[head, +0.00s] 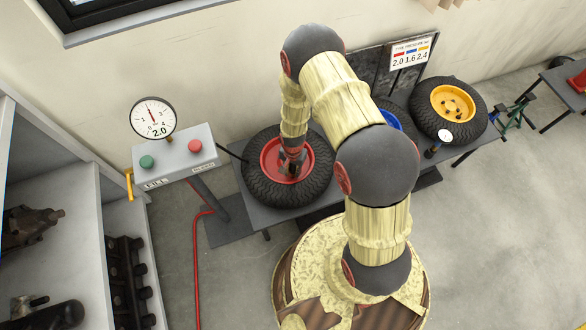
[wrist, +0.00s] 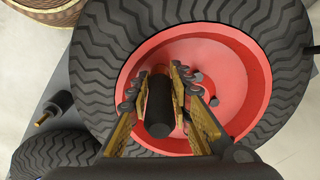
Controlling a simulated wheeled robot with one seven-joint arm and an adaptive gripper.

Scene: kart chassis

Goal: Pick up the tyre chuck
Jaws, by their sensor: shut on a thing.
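My gripper (wrist: 160,98) is shut on a black cylinder, which looks like the tyre chuck (wrist: 158,108), with a finger on each side of it. The chuck is in front of the red wheel rim (wrist: 228,62) in the wrist view; I cannot tell whether it touches the rim. In the head view my gripper (head: 291,166) is low over the red rim (head: 306,157), and the chuck is too small and covered there to make out clearly.
The black tyre (head: 262,188) around the red rim lies on a grey bench. A gauge console (head: 175,155) stands to its left, with a red hose (head: 196,265). A yellow-rimmed wheel (head: 452,103) is to the right. A black cylinder with a brass tip (wrist: 58,104) shows in the wrist view.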

